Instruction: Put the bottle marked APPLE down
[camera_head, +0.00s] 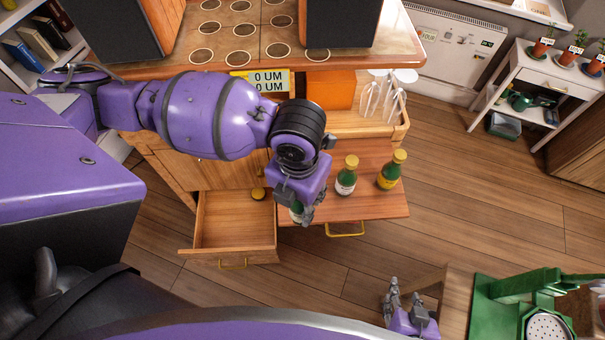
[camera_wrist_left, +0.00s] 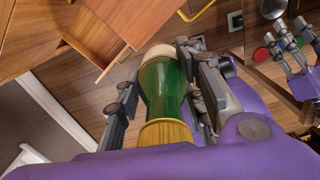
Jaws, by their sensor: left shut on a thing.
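My left gripper (camera_head: 306,212) is shut on a green bottle (camera_wrist_left: 163,88) with a gold cap. In the head view the gripper mostly hides this bottle, at the left part of the pulled-out wooden board (camera_head: 372,207). Its lettering cannot be read, and I cannot tell whether its base touches the board. Two similar green bottles stand upright on the board, a nearer one (camera_head: 346,178) with a pale label and another (camera_head: 390,172) with a yellow label to its right. My right gripper (camera_head: 405,300) is open and empty at the bottom of the head view.
An open drawer (camera_head: 235,222) sticks out left of the board, with a small yellow round thing (camera_head: 258,194) in it. Upturned glasses (camera_head: 385,95) stand in a wooden tray behind the bottles. A green machine (camera_head: 525,300) is at the lower right. Bare board lies in front of the bottles.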

